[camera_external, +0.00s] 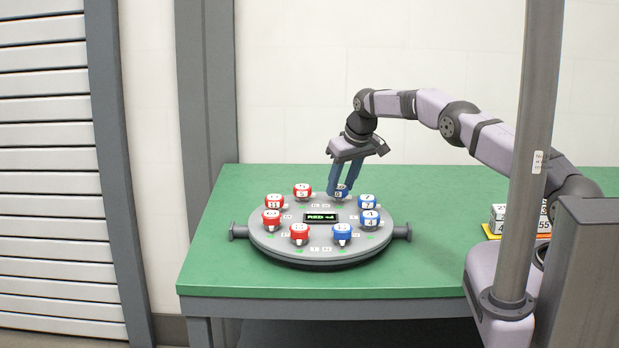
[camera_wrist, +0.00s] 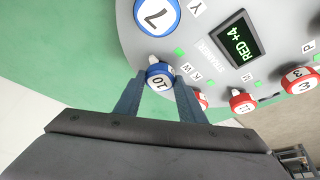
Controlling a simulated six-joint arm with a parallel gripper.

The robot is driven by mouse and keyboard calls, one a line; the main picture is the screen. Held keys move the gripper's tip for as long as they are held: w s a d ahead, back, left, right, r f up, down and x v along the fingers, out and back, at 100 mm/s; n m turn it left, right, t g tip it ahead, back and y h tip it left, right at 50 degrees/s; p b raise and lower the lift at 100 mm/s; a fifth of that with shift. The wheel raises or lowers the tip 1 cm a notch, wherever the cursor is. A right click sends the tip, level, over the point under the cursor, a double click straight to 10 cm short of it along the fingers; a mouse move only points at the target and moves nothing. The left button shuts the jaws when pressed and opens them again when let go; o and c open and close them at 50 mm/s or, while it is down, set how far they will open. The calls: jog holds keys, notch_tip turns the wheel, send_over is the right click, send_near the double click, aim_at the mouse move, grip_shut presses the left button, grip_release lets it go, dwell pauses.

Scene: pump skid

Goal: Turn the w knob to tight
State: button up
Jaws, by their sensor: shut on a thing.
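My gripper (camera_external: 339,188) reaches down to a blue knob (camera_external: 342,186) at the back of the round grey panel (camera_external: 285,236). In the wrist view my gripper (camera_wrist: 157,76) has one finger on each side of this blue knob (camera_wrist: 159,82), shut on it. The knob's white top reads 10. Small letter labels, seemingly including a W (camera_wrist: 186,68), lie close beside it on the panel. The fingers hide part of the knob in the external view. Tight markings are too small to read.
Several red knobs (camera_external: 299,231) and blue knobs (camera_external: 342,233) ring the panel. A central display (camera_external: 321,217) reads RED +4. The panel sits on a green table (camera_external: 430,265). Boxes with numbers (camera_external: 505,218) stand at the right, behind a grey post (camera_external: 535,160).

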jog(key=shift+a+r+m+t+h+p, duration=0.15)
jog(key=shift+m+t+h+p, duration=0.4)
jog(key=shift+m, duration=1.05)
jog(key=shift+p, duration=0.3)
jog(key=o, duration=1)
jog(key=shift+o, duration=0.2)
jog(key=a+b+v, duration=0.1)
jog(key=b+v, duration=0.2)
jog(key=v, duration=0.4)
jog(key=shift+d, duration=0.45)
jog(key=shift+r, duration=0.1)
